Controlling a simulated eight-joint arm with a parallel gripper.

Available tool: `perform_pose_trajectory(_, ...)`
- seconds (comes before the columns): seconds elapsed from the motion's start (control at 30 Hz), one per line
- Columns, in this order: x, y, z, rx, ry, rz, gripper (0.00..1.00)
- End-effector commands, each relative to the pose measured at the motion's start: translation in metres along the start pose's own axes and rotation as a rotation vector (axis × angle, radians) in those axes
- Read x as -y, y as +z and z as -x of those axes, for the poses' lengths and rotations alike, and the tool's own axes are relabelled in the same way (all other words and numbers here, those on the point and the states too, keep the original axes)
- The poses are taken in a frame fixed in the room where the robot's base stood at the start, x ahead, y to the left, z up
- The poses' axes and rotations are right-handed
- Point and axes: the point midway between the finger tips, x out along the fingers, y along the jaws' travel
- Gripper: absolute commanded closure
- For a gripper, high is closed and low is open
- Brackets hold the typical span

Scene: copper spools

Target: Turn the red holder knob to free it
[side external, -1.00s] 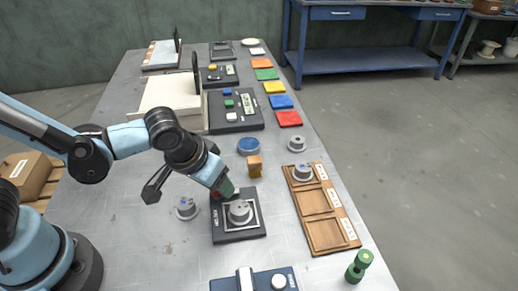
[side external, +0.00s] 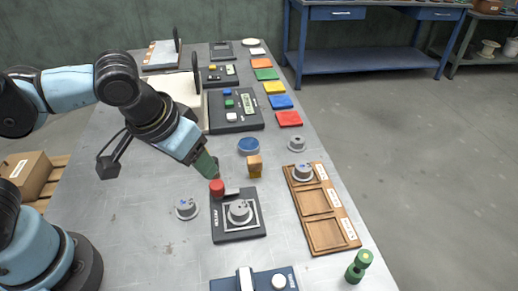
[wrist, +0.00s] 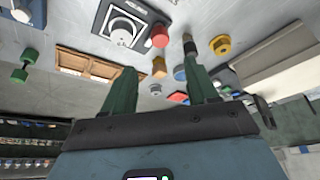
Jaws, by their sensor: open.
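The red holder knob (side external: 217,187) stands at the back left corner of the dark holder plate (side external: 240,237). A grey spool (side external: 239,211) sits in the square frame on that plate. My gripper (side external: 208,167) is above and just behind the knob, apart from it, with green fingers pointing down. In the wrist view the open fingers (wrist: 160,60) hold nothing. The red knob (wrist: 160,36) shows beyond the fingertips there, beside the holder (wrist: 121,30). Any mark showing how far the knob is turned is too small to tell.
A loose grey spool (side external: 187,208) lies left of the holder. A wooden block (side external: 254,167) and a blue disc (side external: 249,145) stand behind it. A wooden tray (side external: 347,228) with compartments is to the right, and a blue device (side external: 254,283) is in front.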

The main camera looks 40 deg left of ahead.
Motion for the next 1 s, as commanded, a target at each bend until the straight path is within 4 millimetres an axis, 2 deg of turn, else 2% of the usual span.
perform_pose_trajectory(0.23,0.000,0.000,0.013,0.000,0.000,-0.001,0.42)
perform_pose_trajectory(0.67,0.005,-0.001,0.013,-0.004,0.002,0.003,0.42)
perform_pose_trajectory(0.77,0.020,-0.005,0.008,-0.022,0.013,0.007,0.42)
perform_pose_trajectory(1.0,0.079,-0.018,-0.004,-0.131,0.032,0.004,0.42)
